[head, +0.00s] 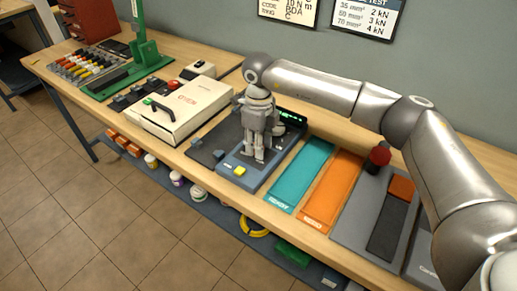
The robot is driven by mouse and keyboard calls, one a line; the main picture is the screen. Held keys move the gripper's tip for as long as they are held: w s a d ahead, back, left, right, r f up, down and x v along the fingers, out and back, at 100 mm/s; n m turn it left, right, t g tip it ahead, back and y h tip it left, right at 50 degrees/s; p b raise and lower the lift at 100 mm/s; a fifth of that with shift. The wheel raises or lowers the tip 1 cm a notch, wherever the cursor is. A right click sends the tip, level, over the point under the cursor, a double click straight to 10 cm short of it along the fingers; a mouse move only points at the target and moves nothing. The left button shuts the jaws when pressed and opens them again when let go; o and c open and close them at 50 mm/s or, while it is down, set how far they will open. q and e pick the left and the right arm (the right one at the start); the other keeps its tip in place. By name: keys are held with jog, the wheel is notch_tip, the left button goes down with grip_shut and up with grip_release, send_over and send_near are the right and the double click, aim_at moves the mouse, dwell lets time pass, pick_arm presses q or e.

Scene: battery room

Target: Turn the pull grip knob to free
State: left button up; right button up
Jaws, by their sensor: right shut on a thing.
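A blue-grey tester (273,160) with a green-lit display (292,116) and a yellow button (240,170) stands on the bench in the middle of the head view. My right gripper (254,156) points down over its top, with the arm reaching in from the right. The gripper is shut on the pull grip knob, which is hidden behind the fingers. Which way the knob is turned cannot be seen. My left gripper is not in view.
A cream case (182,108) with a dark handle stands left of the tester. Teal (302,172) and orange (333,187) mats lie to its right. Farther right is a grey panel with a red knob (379,157). A green press (145,50) stands at the far left.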

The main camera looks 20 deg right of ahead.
jog(key=shift+n+b, duration=0.45)
jog(key=shift+n, duration=0.35)
jog(key=shift+r, duration=0.1)
jog(key=o, duration=1)
notch_tip(320, 180, up, 12)
